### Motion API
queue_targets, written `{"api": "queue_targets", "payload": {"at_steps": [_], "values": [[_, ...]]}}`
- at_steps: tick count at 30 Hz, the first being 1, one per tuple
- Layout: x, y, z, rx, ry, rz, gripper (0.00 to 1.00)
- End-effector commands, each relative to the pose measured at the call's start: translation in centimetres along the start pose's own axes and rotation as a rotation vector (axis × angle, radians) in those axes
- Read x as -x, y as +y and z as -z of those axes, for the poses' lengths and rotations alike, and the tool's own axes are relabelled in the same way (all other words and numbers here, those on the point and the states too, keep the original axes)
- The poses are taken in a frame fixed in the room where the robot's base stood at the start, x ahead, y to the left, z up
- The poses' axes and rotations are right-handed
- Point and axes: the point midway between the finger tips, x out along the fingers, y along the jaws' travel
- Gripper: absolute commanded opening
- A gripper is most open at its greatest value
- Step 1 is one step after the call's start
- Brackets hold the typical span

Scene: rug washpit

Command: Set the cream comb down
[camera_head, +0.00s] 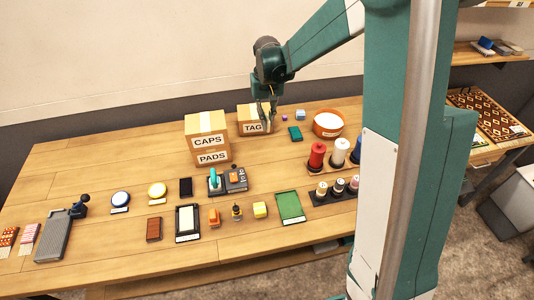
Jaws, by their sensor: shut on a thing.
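My gripper (267,112) points down in front of the small TAG box at the back middle of the wooden table. It is shut on the cream comb, but the comb is too small and too covered by the fingers and the box behind to make out clearly. I cannot tell whether the comb touches the table.
The CAPS box sits on the PADS box (212,157) left of my gripper. The TAG box (248,112) is right behind it. The table's left back (90,165) is clear.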

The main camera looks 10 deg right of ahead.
Motion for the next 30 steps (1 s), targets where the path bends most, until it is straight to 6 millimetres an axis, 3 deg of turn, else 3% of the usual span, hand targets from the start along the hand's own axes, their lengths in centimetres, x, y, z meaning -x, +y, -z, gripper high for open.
{"api": "queue_targets", "payload": {"at_steps": [3, 9, 23, 30], "values": [[-2.4, 0.0, 0.0, 0.000, 0.000, 0.000, 0.00], [-4.3, 0.0, 0.0, 0.000, 0.000, 0.000, 0.00], [-4.7, 0.0, 0.0, 0.000, 0.000, 0.000, 0.00], [-6.6, 0.0, 0.0, 0.000, 0.000, 0.000, 0.00]]}}
